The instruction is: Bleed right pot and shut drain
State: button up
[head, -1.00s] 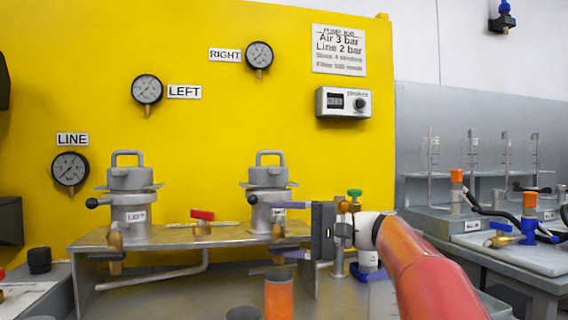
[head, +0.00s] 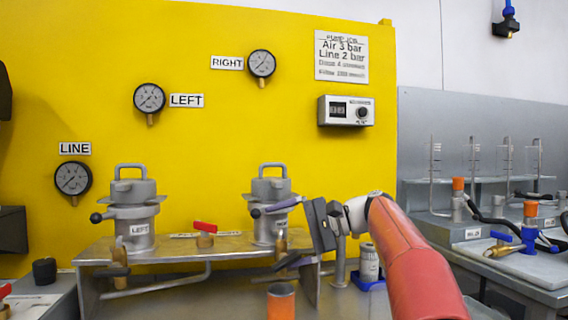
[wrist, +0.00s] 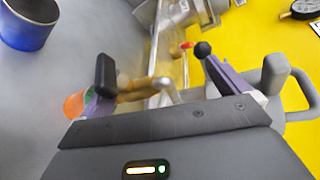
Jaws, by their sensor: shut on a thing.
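The right pot (head: 269,190) is a grey lidded can with a handle, standing at the right end of the metal bench. My gripper (head: 272,235) reaches it from the right, one purple finger at the pot's side, the other below by the bench edge. The brass drain valve (wrist: 150,88) shows between the fingers.
The left pot (head: 132,208) and a red-handled valve (head: 205,232) share the bench (head: 180,248).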

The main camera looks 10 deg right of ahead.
aim_at(285, 257)
jog(key=s+r+n+t+y, duration=0.2)
jog(key=s+r, duration=0.1)
jog(key=r, duration=1.3)
jog(key=shift+a+r+n+t+y, duration=0.2)
jog(key=shift+a+n+t+y, duration=0.1)
jog(key=shift+a+n, duration=0.1)
jog(key=w+f+m+h, duration=0.1)
jog(key=f, duration=0.4)
jog(key=w+d+f+m+g, duration=0.1)
jog(key=f, duration=0.4)
jog(key=w+f+g+h, duration=0.1)
jog(key=f, duration=0.4)
jog(key=shift+d+f+m+h, duration=0.15)
jog(key=shift+m+h, duration=0.15)
jog(key=shift+m, duration=0.1)
jog(key=shift+s+d+r, duration=0.2)
jog(key=shift+s+d, duration=0.05)
jog(key=shift+d, duration=0.3)
jog(key=shift+v, duration=1.05)
jog(key=c, duration=1.1)
jog(key=shift+o, duration=0.2)
jog(key=shift+g, duration=0.3)
jog(key=shift+s+r+v, duration=0.1)
jog(key=shift+s+v, duration=0.1)
jog(key=shift+v, duration=1.1)
jog(key=shift+s+r+v, duration=0.1)
jog(key=shift+s+v, duration=0.1)
jog(key=shift+v, duration=1.1)
jog(key=shift+a, duration=0.2)
